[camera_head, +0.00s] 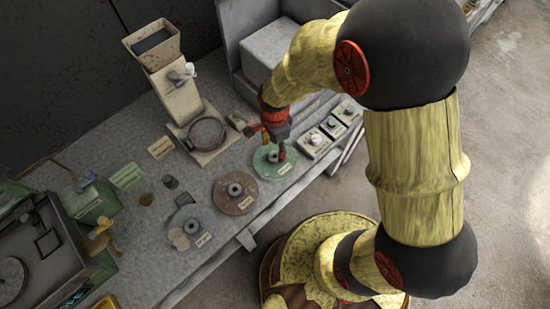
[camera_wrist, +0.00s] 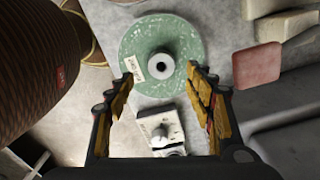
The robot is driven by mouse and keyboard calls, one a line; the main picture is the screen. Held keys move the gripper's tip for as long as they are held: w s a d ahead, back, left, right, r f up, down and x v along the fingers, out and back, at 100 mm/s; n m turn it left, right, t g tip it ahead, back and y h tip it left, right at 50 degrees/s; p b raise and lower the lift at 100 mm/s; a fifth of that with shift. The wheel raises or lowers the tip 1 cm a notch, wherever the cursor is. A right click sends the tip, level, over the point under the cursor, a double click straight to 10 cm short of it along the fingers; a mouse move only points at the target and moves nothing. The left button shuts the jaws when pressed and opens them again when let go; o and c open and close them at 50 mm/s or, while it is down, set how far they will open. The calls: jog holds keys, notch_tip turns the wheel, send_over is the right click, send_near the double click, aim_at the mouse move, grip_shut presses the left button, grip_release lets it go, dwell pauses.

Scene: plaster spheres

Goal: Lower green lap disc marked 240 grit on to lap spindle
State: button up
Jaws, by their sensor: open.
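The green lap disc (camera_head: 272,168) lies flat on the grey bench, right of two other discs. In the wrist view the green disc (camera_wrist: 185,40) shows a pale raised hub with a dark hole and a small label too blurred to read. My gripper (camera_head: 276,146) is above the disc and hides part of it. In the wrist view my gripper (camera_wrist: 160,72) is open and empty, its fingers apart on either side of the disc's lower part. I cannot make out the lap spindle for certain.
A brown disc (camera_head: 226,199) and a grey disc (camera_head: 205,219) lie to the left. A hopper machine (camera_head: 183,100) stands behind. Control boxes (camera_head: 314,142) sit close right of the green disc. A dark machine (camera_head: 50,240) stands at the left.

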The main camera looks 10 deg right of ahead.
aim_at(274, 155)
jog(key=shift+w+a+f+b, duration=0.1)
jog(key=shift+f+b, duration=0.45)
jog(key=shift+f, duration=2.65)
jog(key=shift+c, duration=0.8)
jog(key=c, duration=1.1)
jog(key=shift+r, duration=0.1)
grip_shut()
